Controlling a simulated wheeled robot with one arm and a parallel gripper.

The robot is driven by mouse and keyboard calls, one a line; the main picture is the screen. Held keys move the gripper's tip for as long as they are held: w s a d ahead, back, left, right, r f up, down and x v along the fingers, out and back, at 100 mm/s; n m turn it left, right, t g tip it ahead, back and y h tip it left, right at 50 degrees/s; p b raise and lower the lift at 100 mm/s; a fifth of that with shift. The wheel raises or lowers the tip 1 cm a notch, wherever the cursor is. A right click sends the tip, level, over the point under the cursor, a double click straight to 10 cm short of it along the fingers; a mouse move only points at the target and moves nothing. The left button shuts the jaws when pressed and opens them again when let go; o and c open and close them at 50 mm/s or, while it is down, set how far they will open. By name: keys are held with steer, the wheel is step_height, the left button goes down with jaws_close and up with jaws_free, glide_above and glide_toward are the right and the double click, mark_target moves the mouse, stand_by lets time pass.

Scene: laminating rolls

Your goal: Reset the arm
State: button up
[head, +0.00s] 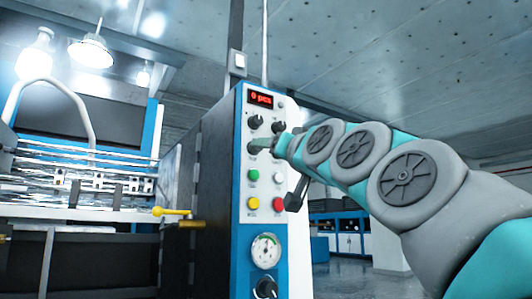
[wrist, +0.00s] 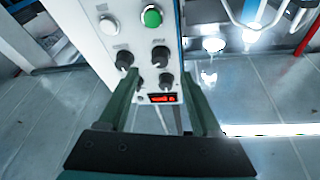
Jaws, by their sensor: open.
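My arm reaches in from the right in the head view, and my gripper (head: 264,144) is at the upper part of a white and blue control panel (head: 243,200), by its dark knobs. In the wrist view my gripper (wrist: 160,74) is open, its two green fingers apart with nothing held between them. The panel (wrist: 125,20) appears upside down there, with dark knobs (wrist: 160,53) and a red display (wrist: 162,98) seen between the fingers. Whether a finger touches a knob I cannot tell.
The panel carries a red display (head: 261,99), a green button (head: 253,175), a red button (head: 279,204) and a gauge (head: 265,251). A yellow-knobbed lever (head: 172,212) sticks out left of it. Machine rollers (head: 80,160) fill the left. Open floor (head: 340,280) lies right of the panel.

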steer(key=shift+s+d+f, duration=0.15)
steer(key=shift+s+d, duration=0.1)
steer(key=shift+s, duration=0.35)
steer(key=s+d+f+g+h, duration=0.15)
steer(key=f+g, duration=0.25)
steer(key=f, duration=1.1)
steer(key=s+d+f+g+h+p, duration=0.15)
steer(key=f+g, duration=0.25)
steer(key=f, duration=1)
steer(key=s+d+f+g+h, duration=0.1)
steer(key=s+f+g+h, duration=0.15)
steer(key=f, duration=1.25)
steer(key=s+d+f+g+h, duration=0.1)
steer(key=s+d+f+g, duration=0.2)
steer(key=s+f, duration=0.5)
steer(key=s+d+f+m+g+h, duration=0.1)
steer(key=s+d+f+g, duration=0.3)
steer(key=s+f, duration=0.4)
steer(key=s+d+f+g+h, duration=0.1)
steer(key=s+d+f+g, duration=0.2)
steer(key=s+f, duration=0.5)
steer(key=s+g, duration=0.1)
steer(key=s, duration=0.3)
steer(key=shift+d+m+h, duration=0.2)
steer(key=shift+m+h, duration=0.15)
steer(key=shift+m, duration=0.05)
